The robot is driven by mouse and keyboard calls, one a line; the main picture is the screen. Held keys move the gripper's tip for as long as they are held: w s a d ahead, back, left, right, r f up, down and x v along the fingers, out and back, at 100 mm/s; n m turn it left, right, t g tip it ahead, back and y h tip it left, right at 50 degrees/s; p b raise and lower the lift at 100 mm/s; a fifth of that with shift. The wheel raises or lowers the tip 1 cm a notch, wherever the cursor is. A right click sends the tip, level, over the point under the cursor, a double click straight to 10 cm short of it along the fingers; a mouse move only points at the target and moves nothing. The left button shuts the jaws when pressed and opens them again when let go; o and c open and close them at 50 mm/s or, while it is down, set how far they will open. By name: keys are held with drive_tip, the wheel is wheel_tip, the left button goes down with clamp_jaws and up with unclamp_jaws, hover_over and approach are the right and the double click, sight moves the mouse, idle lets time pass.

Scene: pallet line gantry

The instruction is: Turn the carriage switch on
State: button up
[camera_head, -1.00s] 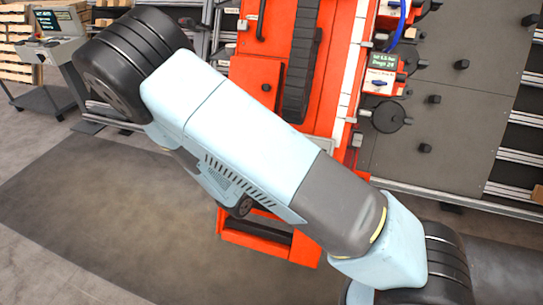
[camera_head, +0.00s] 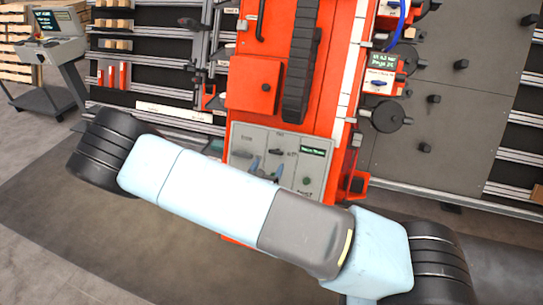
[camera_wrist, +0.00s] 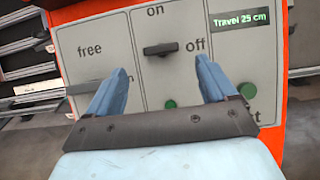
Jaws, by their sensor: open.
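The carriage switch is most likely the black bar knob (camera_wrist: 160,49) between "on" above and "off" at its right on the grey control panel (camera_wrist: 105,28). The knob lies level, in line with "off". The panel also shows in the head view (camera_head: 243,133), with the knob (camera_head: 275,152) small on it. My gripper (camera_wrist: 161,62) is open and empty in the wrist view, its two blue fingers apart in front of the panel, below and either side of the knob. In the head view my arm hides the panel's lower part and most of my gripper.
A second lever (camera_wrist: 82,88) by "free" is partly behind the left finger. A green button (camera_wrist: 247,90) sits at right, under a "Travel 25 cm" display (camera_wrist: 240,19). A red box (camera_head: 255,85) juts out above the panel. A console cart (camera_head: 55,55) stands far left.

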sight(274, 153)
drive_tip(key=shift+x, duration=3.55)
drive_tip(key=shift+c, duration=0.5)
drive_tip(key=c, duration=0.9)
drive_tip(key=shift+a, duration=0.35)
drive_tip(key=shift+d, duration=0.15)
drive_tip(key=shift+c, duration=0.3)
